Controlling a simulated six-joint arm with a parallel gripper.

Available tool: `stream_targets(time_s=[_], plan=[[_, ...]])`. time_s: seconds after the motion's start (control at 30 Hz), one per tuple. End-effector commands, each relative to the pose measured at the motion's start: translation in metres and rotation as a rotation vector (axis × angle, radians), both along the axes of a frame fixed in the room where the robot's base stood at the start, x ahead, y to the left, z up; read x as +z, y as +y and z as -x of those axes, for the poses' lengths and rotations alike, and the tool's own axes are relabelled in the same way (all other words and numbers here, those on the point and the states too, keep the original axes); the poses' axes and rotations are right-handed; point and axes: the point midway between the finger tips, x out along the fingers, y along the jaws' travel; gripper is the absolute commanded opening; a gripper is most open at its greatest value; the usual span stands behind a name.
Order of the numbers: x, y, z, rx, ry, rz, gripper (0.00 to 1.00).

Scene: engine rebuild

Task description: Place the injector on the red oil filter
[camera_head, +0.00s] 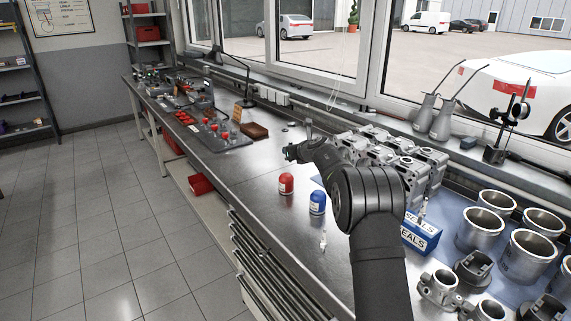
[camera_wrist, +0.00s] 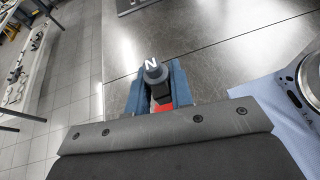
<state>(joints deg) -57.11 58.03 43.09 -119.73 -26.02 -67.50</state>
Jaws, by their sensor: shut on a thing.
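My gripper (camera_head: 291,152) is over the bench, a little above the red oil filter (camera_head: 286,184) in the head view. In the wrist view its blue fingers (camera_wrist: 156,88) are shut on a dark part with a round grey top marked N, which looks like the injector (camera_wrist: 153,70). Red shows below it between the fingers, probably the red oil filter (camera_wrist: 163,107).
A blue filter (camera_head: 317,202) stands to the right of the red one, with a small pale part (camera_head: 323,240) in front. A blue SEALS box (camera_head: 421,235), an engine block (camera_head: 392,152) and metal cylinders (camera_head: 480,230) crowd the right. The bench left of the red filter is clear.

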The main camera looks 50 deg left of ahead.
Motion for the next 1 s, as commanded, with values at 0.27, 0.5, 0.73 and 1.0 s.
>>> stream_targets(time_s=[0.27, 0.5, 0.73, 1.0], plan=[[-0.019, 0.019, 0.011, -0.001, 0.001, 0.001, 0.00], [-0.050, 0.018, 0.011, -0.003, 0.001, 0.000, 0.00], [-0.052, 0.018, 0.010, -0.002, -0.002, -0.001, 0.00], [-0.056, 0.018, 0.010, -0.002, 0.000, -0.001, 0.32]])
